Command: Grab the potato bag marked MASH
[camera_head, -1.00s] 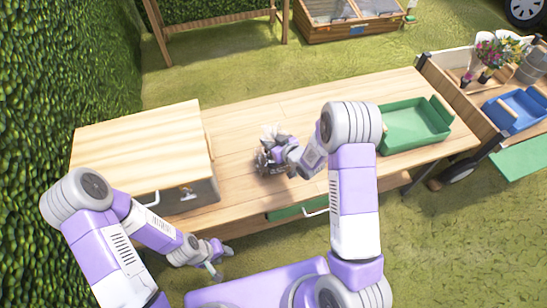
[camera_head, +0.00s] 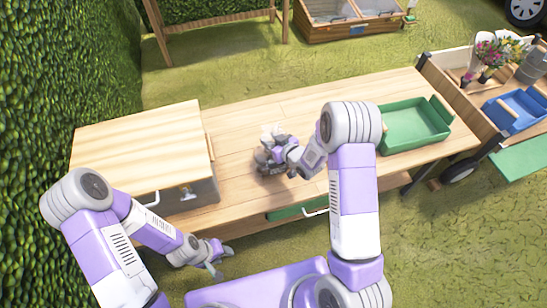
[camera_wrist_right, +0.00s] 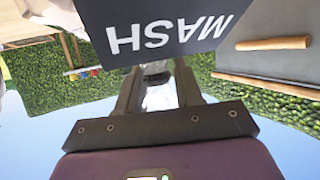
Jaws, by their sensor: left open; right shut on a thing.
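My right gripper (camera_head: 274,157) is low over the middle of the wooden table and is shut on the potato bag. In the right wrist view, the bag's dark label (camera_wrist_right: 165,32) reads MASH upside down in white letters, just beyond the fingers (camera_wrist_right: 158,88). A pale part of the bag (camera_wrist_right: 160,97) shows between the fingers. In the head view my gripper and wrist hide most of the bag, and I cannot tell whether it touches the table. My left gripper (camera_head: 215,262) is open and empty in front of the table's front edge.
A wooden-topped box (camera_head: 140,145) stands on the left of the table (camera_head: 330,105). A green tray (camera_head: 412,125) is at the right end. A cart (camera_head: 465,90) with flowers and a blue crate (camera_head: 518,110) stands beyond. The table's back strip is clear.

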